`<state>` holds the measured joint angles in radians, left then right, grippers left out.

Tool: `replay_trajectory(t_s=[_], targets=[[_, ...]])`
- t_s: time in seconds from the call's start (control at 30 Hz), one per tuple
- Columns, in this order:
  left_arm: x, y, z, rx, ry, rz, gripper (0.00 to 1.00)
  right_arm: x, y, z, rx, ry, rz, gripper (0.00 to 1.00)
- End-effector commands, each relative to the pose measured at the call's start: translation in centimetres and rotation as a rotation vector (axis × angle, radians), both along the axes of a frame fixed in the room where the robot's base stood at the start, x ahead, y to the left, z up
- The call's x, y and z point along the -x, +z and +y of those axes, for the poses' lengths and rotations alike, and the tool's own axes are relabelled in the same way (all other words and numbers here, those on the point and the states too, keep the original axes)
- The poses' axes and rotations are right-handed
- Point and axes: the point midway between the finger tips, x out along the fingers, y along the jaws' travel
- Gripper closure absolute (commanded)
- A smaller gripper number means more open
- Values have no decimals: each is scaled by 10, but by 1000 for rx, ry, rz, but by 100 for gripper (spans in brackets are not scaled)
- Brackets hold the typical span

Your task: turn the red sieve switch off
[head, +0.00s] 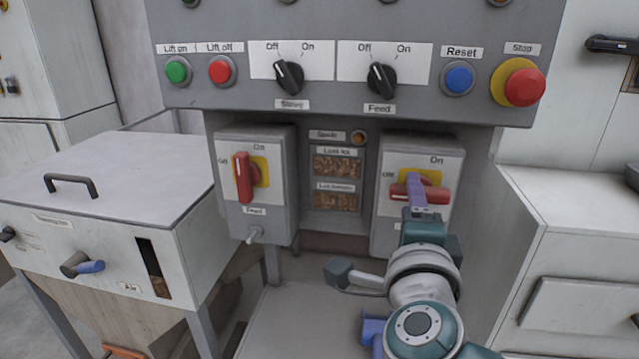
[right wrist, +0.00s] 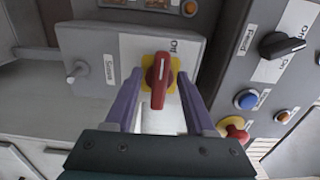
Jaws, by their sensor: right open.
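The red sieve switch (head: 434,197) is a rotary handle on a yellow plate, on the right-hand grey box under the panel. Its handle lies horizontal, in line with the Off side, in the head view. The right wrist view shows the red handle (right wrist: 159,82) beside the box's Sieve label. My right gripper (head: 416,180) is at this switch, its purple fingers partly covering the handle. In the right wrist view the gripper (right wrist: 161,76) is open, with one finger on each side of the handle and gaps visible. My left gripper is not in view.
The feed switch (head: 243,178), a similar red handle standing vertical, is on the left box. Above are the black Sieve knob (head: 289,77), Feed knob (head: 381,79), blue reset button (head: 458,79) and red stop button (head: 524,87). A white hopper (head: 110,190) stands at left.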

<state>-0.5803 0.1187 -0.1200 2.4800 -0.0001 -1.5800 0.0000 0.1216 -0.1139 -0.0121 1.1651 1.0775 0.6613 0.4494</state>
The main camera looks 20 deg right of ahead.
Motion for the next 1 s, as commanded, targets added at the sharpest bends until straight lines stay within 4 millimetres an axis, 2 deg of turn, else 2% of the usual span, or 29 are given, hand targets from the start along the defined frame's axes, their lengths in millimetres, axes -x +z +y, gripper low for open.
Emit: replay_trajectory(t_s=[0.27,0.7,1.0], targets=[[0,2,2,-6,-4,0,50,7,0,5,-1,0,-1,45],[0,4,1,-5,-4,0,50,75,-1,46,-1,0,2,45],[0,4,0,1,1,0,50,85,0,52,1,0,-1,45]])
